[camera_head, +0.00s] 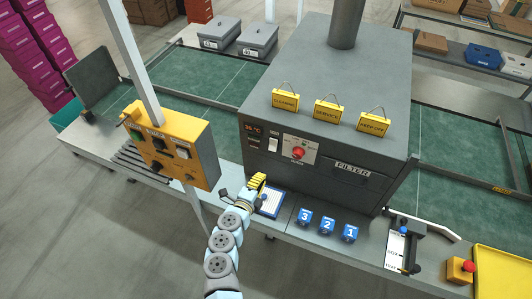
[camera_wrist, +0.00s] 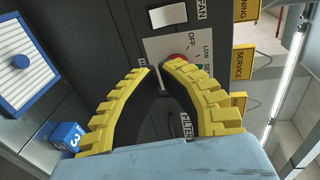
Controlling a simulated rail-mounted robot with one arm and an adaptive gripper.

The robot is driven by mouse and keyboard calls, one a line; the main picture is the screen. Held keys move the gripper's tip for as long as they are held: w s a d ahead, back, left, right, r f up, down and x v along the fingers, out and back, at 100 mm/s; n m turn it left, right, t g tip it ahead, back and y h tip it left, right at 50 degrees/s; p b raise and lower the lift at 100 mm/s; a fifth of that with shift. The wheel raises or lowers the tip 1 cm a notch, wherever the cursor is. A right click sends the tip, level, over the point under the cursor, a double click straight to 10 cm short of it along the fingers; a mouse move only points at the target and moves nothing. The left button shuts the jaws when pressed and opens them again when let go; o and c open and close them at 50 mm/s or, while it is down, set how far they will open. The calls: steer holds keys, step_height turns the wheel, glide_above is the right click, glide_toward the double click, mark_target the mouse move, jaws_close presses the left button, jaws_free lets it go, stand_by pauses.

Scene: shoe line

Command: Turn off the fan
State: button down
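A grey oven-like machine (camera_head: 320,95) stands over the green belt. On its front, a white rocker switch (camera_head: 273,144) sits left of a red knob (camera_head: 298,153). In the wrist view the white switch (camera_wrist: 168,16) has the label FAN beside it. The red knob (camera_wrist: 180,58) shows partly behind the fingertips, on a plate marked OFF and LOW. My gripper (camera_head: 257,180) is in front of and below the panel, its yellow fingers empty. In the wrist view my gripper's fingertips (camera_wrist: 161,67) are close together, and the gripper looks shut. Whether the switch is on is too small to tell.
A yellow control box (camera_head: 175,145) on a post stands left of my arm. Blue numbered blocks (camera_head: 327,225) and a blue-framed pad (camera_head: 270,203) lie on the ledge below the panel. A lever fixture (camera_head: 405,245) stands at right.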

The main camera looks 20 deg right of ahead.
steer(key=shift+w+a+y, duration=0.3)
steer(key=shift+w+a, duration=0.1)
steer(key=shift+w, duration=0.25)
steer(key=shift+w, duration=0.1)
